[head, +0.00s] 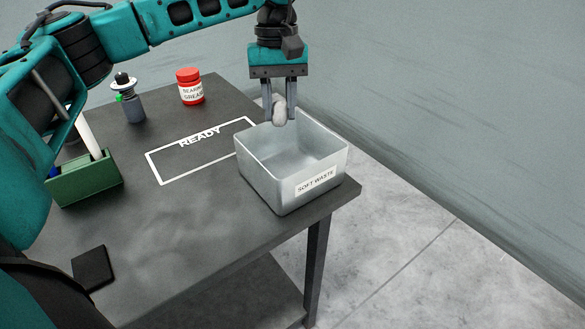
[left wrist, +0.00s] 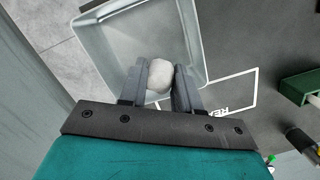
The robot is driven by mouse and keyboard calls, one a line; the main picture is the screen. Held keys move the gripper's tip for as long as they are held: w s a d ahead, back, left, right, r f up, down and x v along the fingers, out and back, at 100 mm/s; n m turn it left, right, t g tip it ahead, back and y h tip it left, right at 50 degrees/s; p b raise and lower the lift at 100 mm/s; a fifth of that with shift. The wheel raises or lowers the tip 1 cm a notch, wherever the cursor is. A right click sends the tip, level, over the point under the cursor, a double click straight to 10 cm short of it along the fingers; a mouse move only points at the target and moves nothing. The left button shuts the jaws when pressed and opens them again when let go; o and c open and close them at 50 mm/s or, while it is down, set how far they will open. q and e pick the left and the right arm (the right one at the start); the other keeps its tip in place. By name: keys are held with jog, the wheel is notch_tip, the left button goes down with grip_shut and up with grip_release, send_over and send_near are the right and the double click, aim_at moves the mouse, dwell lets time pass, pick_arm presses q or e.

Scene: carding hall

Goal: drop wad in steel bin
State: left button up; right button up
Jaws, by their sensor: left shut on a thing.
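The wad (head: 279,111) is a small pale grey-white lump. My left gripper (head: 280,112) points down and is shut on it, at the back-left rim of the steel bin in the head view. The steel bin (head: 262,176) is an open square box labelled SOFT WASTE at the right corner of the table. In the left wrist view the wad (left wrist: 159,75) sits between the fingers, with the bin (left wrist: 98,48) behind it. The bin's visible floor looks bare. My right gripper is not in view.
The dark table (head: 190,225) has a white READY outline (head: 160,177) left of the bin. A red grease jar (head: 189,87), a grey bottle-like item (head: 128,103) and a green holder (head: 88,181) stand farther left. A black flat block (head: 92,268) lies near the front. A wall rises behind.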

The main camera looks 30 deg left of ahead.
pick_arm(q)
jog(key=o, duration=1.1)
jog(key=shift+c, duration=0.2)
notch_tip(320, 180, up, 13)
jog(key=w+a+p, duration=0.1)
jog(key=p, duration=0.1)
jog(key=shift+w, duration=0.25)
jog(key=shift+f, duration=0.1)
